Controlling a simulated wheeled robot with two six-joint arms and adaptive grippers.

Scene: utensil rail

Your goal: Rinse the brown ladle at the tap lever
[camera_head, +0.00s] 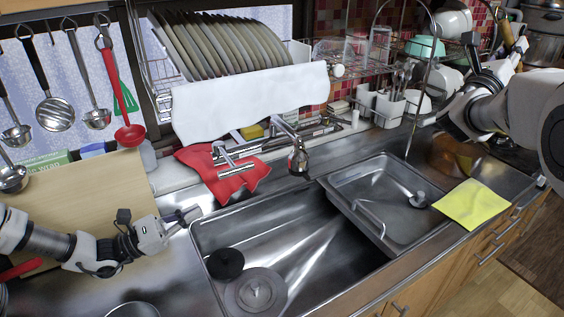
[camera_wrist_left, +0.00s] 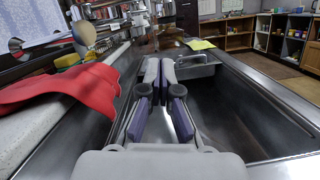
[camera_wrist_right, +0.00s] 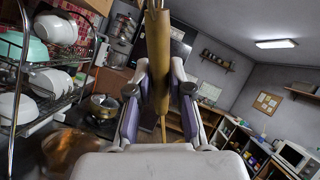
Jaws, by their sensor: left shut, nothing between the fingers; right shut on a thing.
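The brown ladle (camera_wrist_right: 157,60) shows as a long brown shaft between the fingers of my right gripper (camera_wrist_right: 158,85), which is shut on it. In the head view its brown part (camera_head: 507,33) rises beside my right gripper (camera_head: 488,48), high at the right, well away from the tap; its bowl cannot be made out. The metal tap lever (camera_head: 228,158) stands behind the sink over a red cloth (camera_head: 222,172), left of the tap spout (camera_head: 298,160). My left gripper (camera_head: 192,214) is shut and empty at the sink's left edge, apart from the lever.
The sink's left basin (camera_head: 300,235) holds a black disc and a metal strainer. A dish rack (camera_head: 325,70) with plates stands behind. Several ladles hang on the left, including a red one (camera_head: 130,134). A yellow cloth (camera_head: 474,204) lies on the right edge.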

